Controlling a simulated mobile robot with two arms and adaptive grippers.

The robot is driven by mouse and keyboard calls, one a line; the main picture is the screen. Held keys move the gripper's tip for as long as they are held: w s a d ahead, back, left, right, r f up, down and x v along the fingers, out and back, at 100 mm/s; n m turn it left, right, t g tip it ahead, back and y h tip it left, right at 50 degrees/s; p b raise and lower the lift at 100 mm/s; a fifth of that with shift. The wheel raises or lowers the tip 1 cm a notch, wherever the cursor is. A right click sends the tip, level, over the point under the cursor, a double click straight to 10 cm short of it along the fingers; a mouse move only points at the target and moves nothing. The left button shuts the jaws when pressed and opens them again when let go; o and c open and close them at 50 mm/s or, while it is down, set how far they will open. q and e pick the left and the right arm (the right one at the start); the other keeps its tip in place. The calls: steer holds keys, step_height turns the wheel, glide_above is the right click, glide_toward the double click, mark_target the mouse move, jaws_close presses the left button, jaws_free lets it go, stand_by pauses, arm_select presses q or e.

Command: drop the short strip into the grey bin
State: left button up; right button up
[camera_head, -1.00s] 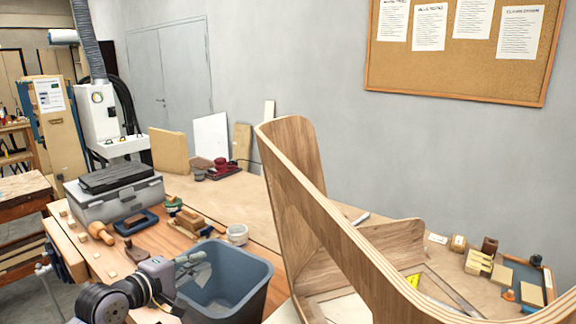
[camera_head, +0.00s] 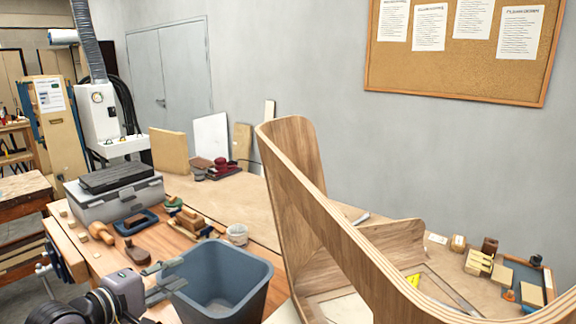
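The grey bin (camera_head: 243,297) stands open-topped at the bottom centre, on or beside the bench's near edge; its base is cut off by the frame. My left gripper (camera_head: 180,273) comes in from the lower left, with its fingertips at the bin's left rim. Its two fingers are apart, with a gap between them, and I see nothing held in it. I cannot make out a short strip anywhere; the bin's floor is not clearly seen. My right gripper is out of view.
A large bent plywood lamination (camera_head: 318,215) rises just right of the bin. Behind the bin are a white cup (camera_head: 237,235), clamps and wooden blocks. A grey toolbox (camera_head: 115,195) sits back left. Small blocks and tools lie at the far right.

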arm_select(q)
steer(key=shift+v, duration=2.35)
